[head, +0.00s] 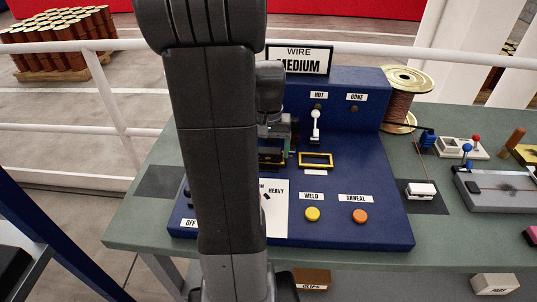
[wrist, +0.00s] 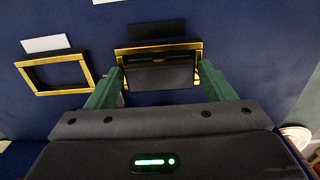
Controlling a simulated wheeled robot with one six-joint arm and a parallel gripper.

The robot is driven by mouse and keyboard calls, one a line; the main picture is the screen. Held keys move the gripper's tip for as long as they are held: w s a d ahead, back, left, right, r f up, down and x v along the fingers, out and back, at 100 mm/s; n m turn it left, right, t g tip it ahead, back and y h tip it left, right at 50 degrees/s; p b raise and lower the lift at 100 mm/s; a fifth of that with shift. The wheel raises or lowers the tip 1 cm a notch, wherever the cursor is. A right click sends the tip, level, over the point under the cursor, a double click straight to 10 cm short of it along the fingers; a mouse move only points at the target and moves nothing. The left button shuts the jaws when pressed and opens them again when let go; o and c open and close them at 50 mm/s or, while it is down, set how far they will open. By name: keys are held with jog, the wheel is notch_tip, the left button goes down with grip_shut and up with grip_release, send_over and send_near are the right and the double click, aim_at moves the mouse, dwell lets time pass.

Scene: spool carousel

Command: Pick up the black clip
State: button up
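A flat black piece, which looks like the black clip (wrist: 160,77), sits at a yellow-rimmed slot (wrist: 196,47) on the blue machine panel in the wrist view. My gripper (wrist: 161,70) has two green fingers, one at each side of the black piece. The fingers stand wide apart, and a thin gap seems to show on the right side. Contact on the left cannot be told. In the head view my gripper (head: 273,152) is over the panel, and my arm hides much of it and the panel's left part.
An empty yellow frame (head: 316,160) lies right of my gripper. A white-tipped lever (head: 315,126), a yellow button (head: 312,214) and an orange button (head: 360,216) are on the blue machine (head: 385,185). A copper wire spool (head: 399,105) stands behind it on the right.

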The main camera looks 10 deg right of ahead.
jog(key=c, duration=0.7)
